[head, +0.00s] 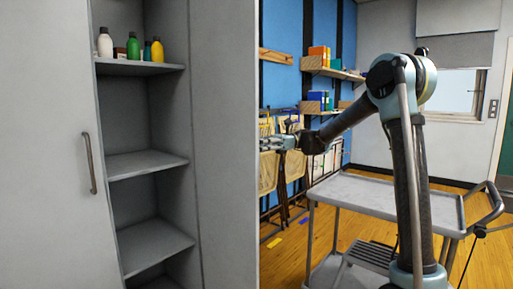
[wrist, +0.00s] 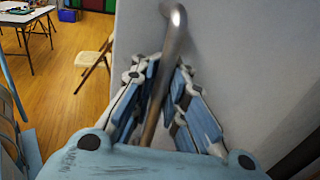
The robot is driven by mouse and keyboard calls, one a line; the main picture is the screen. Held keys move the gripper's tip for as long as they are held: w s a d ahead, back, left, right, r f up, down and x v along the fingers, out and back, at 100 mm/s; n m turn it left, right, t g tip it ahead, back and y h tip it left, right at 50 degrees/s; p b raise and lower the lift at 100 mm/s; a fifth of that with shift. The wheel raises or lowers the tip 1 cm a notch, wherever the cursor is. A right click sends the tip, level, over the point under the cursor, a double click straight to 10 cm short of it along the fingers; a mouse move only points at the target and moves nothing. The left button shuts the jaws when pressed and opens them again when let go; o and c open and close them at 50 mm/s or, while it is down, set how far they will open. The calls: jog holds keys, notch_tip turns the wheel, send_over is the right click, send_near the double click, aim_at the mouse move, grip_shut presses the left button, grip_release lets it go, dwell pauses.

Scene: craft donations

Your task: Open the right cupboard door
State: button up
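The grey cupboard stands at the left of the head view. Its right door (head: 226,140) is swung well open, with its inner face showing. Its left door (head: 45,150) is shut and has a vertical bar handle (head: 89,163). My gripper (head: 278,142) is just beyond the free edge of the right door in the head view. In the wrist view, the right door's curved metal handle (wrist: 176,42) runs between the two fingers of my gripper (wrist: 163,85), which are closed in on it from both sides. The right door's outer face (wrist: 235,60) fills the right of that view.
Bottles (head: 130,47) stand on the upper cupboard shelf (head: 140,68); the lower shelves are empty. A grey trolley (head: 385,198) is beside my arm. Folded chairs (head: 270,170) lean by the blue wall. A folding chair (wrist: 95,62) stands on the wooden floor.

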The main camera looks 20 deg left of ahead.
aim_at(258, 118)
jog(key=shift+o, duration=0.4)
jog(key=r, duration=0.6)
jog(key=shift+w+a+r, duration=0.15)
jog(key=shift+w+r, duration=0.05)
jog(key=shift+w, duration=0.1)
jog(key=r, duration=0.2)
jog(key=s+r, duration=0.1)
jog(key=shift+d, duration=0.3)
jog(key=shift+w+a+r, duration=0.1)
jog(key=shift+w, duration=0.1)
jog(key=shift+r, duration=0.2)
